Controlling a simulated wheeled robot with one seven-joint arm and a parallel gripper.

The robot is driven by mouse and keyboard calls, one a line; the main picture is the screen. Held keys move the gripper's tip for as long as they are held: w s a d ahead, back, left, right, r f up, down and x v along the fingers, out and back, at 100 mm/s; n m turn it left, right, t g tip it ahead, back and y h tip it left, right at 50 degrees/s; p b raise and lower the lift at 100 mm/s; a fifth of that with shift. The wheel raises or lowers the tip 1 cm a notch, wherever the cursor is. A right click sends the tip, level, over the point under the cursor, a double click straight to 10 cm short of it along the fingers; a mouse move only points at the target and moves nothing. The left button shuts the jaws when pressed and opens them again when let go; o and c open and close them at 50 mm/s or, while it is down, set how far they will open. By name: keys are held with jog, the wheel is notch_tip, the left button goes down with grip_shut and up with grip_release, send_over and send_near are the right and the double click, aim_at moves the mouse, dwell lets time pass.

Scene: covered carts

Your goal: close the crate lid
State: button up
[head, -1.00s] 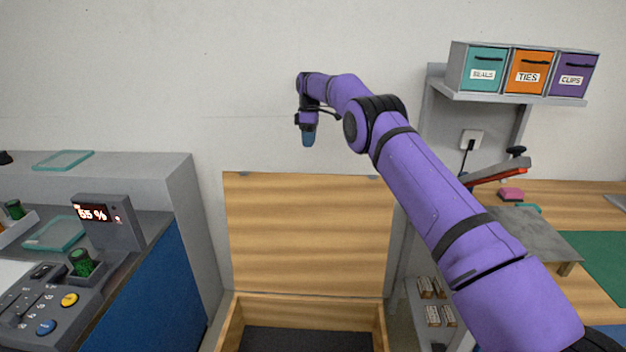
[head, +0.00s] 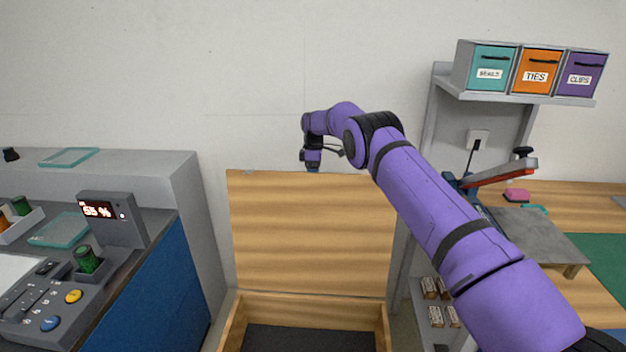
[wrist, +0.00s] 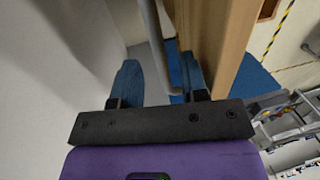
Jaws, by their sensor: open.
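The wooden crate (head: 234,325) stands on the floor at the bottom middle of the head view, with its dark inside showing. Its lid (head: 312,230) is open and stands about upright at the crate's back edge. My gripper (head: 313,168) is at the lid's top edge, on the wall side, pointing down. Its fingertips are hidden behind the lid in the head view. In the wrist view my gripper (wrist: 158,75) has its two blue fingers apart with no lid between them. The lid (wrist: 225,40) shows close beside the right finger; I cannot tell whether they touch.
A grey and blue console (head: 150,285) stands left of the crate. A shelf (head: 520,97) with labelled bins and a workbench (head: 560,205) are on the right. The plain wall (head: 240,80) is close behind the lid.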

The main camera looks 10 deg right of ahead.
jog(key=shift+s+a+f, duration=0.1)
jog(key=shift+s+f, duration=0.05)
jog(key=shift+f, duration=0.75)
grip_shut()
jog(key=shift+s, duration=0.1)
